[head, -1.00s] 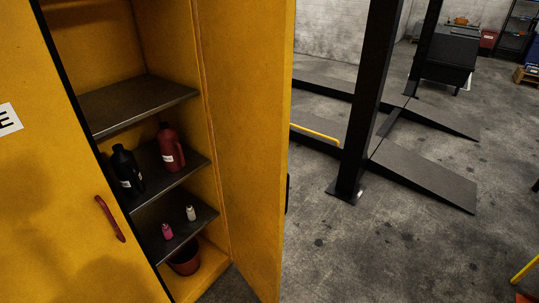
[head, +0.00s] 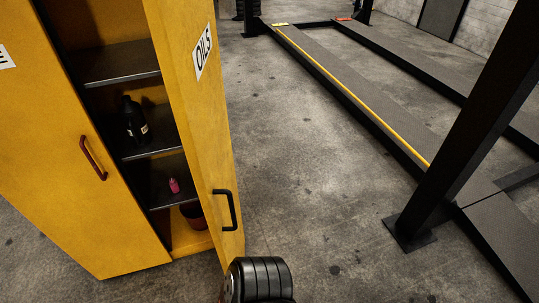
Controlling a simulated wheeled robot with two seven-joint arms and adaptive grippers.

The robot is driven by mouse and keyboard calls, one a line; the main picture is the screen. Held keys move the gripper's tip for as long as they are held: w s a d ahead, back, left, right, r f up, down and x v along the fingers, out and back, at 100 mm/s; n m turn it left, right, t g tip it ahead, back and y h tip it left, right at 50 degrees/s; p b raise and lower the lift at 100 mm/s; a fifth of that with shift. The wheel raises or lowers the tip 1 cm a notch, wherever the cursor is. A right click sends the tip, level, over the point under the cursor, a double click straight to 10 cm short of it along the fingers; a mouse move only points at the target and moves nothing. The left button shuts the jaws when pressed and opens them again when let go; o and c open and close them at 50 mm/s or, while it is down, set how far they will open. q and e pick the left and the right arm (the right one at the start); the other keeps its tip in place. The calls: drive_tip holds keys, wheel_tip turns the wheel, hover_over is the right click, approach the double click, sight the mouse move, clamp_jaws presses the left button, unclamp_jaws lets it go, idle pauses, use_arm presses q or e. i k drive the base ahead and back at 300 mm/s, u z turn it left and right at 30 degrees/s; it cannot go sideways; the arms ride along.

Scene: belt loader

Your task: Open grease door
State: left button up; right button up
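The grease door (head: 75,150) is the yellow left door of the cabinet and stands shut. Its red handle (head: 93,158) is upright and free, with nothing touching it. A white label (head: 5,57), cut by the left edge, shows only its last letter. The yellow right door (head: 190,110), labelled OILS, stands open toward me and has a black handle (head: 225,210). A black ribbed part, apparently of my arm, shows at the bottom middle, close to the OILS door's lower edge. Neither gripper's fingers are in view.
Dark shelves (head: 120,65) inside the cabinet hold a black bottle (head: 134,120) and a small pink bottle (head: 174,185). A red bucket (head: 194,215) stands at the bottom. A lift with a black post (head: 470,130) is on the right. Concrete floor (head: 310,190) between is clear.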

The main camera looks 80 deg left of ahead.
sight(57, 170)
drive_tip(key=i, duration=0.4)
drive_tip(key=u, duration=3.45)
drive_tip(key=i, duration=0.5)
drive_tip(key=u, duration=1.3)
